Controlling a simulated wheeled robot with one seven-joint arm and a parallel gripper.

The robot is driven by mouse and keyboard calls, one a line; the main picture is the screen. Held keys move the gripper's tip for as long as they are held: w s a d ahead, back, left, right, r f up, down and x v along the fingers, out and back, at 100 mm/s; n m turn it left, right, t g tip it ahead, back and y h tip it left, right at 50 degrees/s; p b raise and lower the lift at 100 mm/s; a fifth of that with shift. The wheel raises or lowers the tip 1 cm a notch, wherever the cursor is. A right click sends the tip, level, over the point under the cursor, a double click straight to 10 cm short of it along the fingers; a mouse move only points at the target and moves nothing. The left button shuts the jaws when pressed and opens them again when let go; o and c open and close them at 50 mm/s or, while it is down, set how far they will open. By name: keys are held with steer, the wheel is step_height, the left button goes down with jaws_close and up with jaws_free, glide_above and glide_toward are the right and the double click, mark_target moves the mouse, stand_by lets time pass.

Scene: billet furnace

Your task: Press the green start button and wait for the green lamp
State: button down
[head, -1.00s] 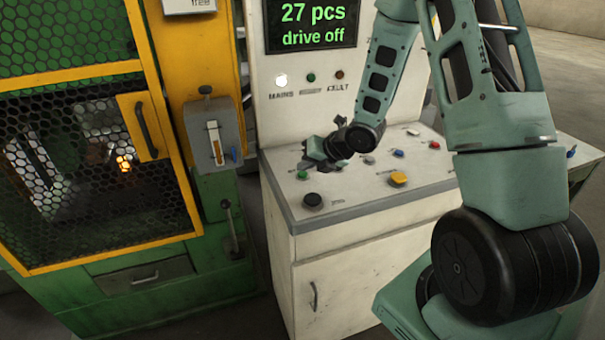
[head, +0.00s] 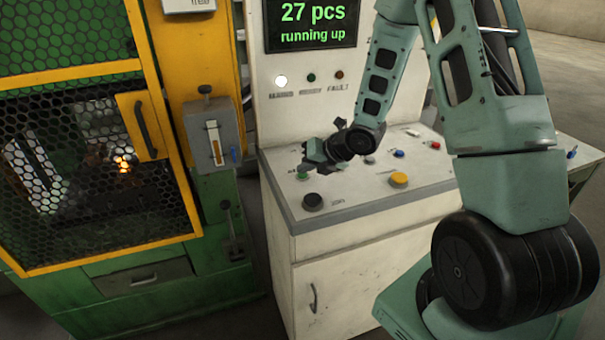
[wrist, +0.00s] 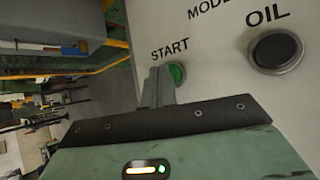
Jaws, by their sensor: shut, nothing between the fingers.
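The green start button (head: 302,175) is at the left of the sloping panel top, and it also shows in the wrist view (wrist: 177,74) beside the word START. My gripper (head: 312,160) is shut and empty, its tip at the button. In the wrist view the fingers (wrist: 159,85) partly cover the button; I cannot tell whether they touch it. The green lamp (head: 311,77) on the upright panel looks dark green and unlit. The display (head: 312,24) reads "27 pcs" and "running up" in green. The white lamp (head: 281,80) to its left is lit.
A black knob (head: 313,201) is near the button, and a yellow button (head: 398,180) is to the right. The black OIL button (wrist: 277,51) shows in the wrist view. The green and yellow furnace guard (head: 120,160) stands left of the white cabinet (head: 340,280).

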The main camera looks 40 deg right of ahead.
mark_target(306, 176)
steer(key=shift+r+p, duration=0.4)
steer(key=shift+r, duration=0.4)
steer(key=shift+r+p, duration=1.75)
steer(key=shift+r, duration=0.8)
steer(key=shift+a, duration=0.1)
steer(key=s+a+r+m+g+h, duration=0.1)
steer(key=s+a+r+m+g, duration=0.2)
steer(key=s+a+m, duration=0.65)
steer(key=s+a+r+m+g+h, duration=0.15)
steer(key=s+a+r+m, duration=0.4)
steer(key=a, duration=0.75)
steer(key=s+a+m+g, duration=0.4)
steer(key=s+m, duration=0.4)
steer(key=s, duration=0.6)
steer(key=shift+s+r, duration=0.25)
steer(key=shift+s, duration=0.05)
